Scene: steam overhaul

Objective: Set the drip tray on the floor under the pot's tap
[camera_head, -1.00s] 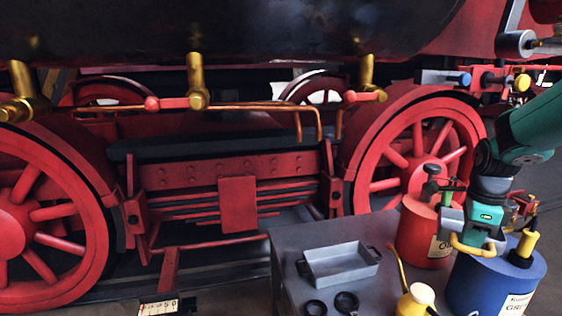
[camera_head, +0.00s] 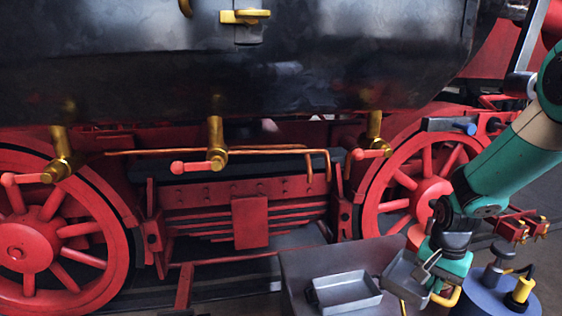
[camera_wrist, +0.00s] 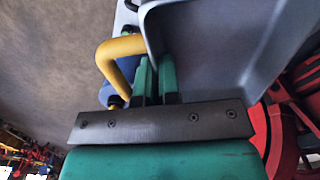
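My gripper (camera_head: 437,270) is above the right side of the grey table, shut on a grey tray (camera_head: 403,272) that is tilted. In the wrist view the green fingers (camera_wrist: 155,80) close on a thin grey edge of this tray, whose wall (camera_wrist: 215,45) fills the upper right. A yellow curved bar (camera_wrist: 120,62) shows beside the fingers. Brass taps with red levers hang under the black boiler: a left one (camera_head: 60,160), a middle one (camera_head: 216,145) and a right one (camera_head: 374,130). I cannot tell which belongs to the pot.
A second grey tray (camera_head: 345,293) with dark handles sits on the grey table (camera_head: 300,258). A blue can (camera_head: 490,297) with a yellow-topped fitting stands at right. Red wheels (camera_head: 30,240) and copper pipes (camera_head: 260,150) flank the taps. Floor shows in front of the wheels.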

